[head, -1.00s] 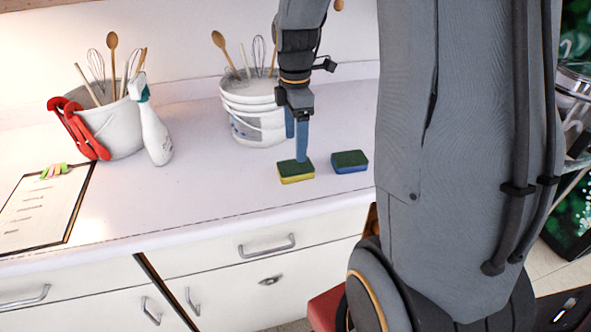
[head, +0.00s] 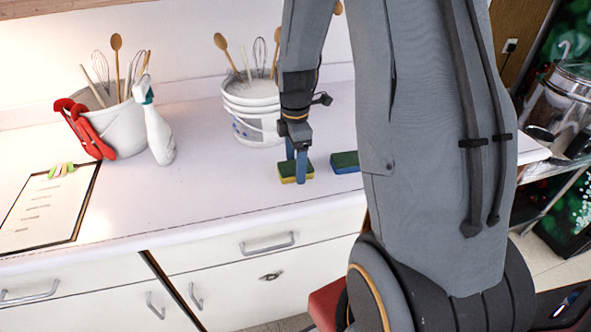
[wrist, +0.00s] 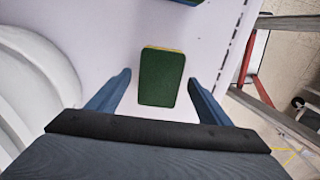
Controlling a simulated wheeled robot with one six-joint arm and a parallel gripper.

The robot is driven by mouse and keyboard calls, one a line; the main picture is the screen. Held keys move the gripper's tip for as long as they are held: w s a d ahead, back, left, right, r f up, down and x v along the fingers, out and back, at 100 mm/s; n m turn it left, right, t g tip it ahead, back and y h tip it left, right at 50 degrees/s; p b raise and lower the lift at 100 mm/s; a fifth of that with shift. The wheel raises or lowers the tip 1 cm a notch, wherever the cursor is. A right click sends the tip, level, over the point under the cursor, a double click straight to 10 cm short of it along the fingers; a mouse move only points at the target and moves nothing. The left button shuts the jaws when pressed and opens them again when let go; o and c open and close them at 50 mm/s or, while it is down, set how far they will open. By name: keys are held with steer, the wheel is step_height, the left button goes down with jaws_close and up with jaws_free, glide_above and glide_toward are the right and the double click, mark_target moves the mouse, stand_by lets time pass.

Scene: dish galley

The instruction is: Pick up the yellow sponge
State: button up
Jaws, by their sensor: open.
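The yellow sponge (head: 287,174) lies flat on the counter, with a dark green top and a yellow lower layer. In the wrist view the sponge (wrist: 162,78) shows its green top between the two blue fingers, with gaps on both sides. My gripper (head: 296,169) points down at the sponge. One finger stands in front of it in the head view and hides part of it. My gripper (wrist: 160,80) is open and holds nothing.
A blue sponge with a green top (head: 344,161) lies just right, partly behind my arm. A white bucket of utensils (head: 252,112) stands behind. Further left are a spray bottle (head: 158,135), another bucket (head: 122,122) and a clipboard (head: 45,208). The counter's front edge is near.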

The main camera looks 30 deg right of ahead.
steer(key=c, duration=1.1)
step_height(320, 180, up, 10)
steer(key=shift+r+b, duration=0.1)
steer(key=shift+b, duration=1.15)
steer(key=o, duration=0.4)
steer(key=shift+c, duration=0.2)
steer(key=c, duration=0.3)
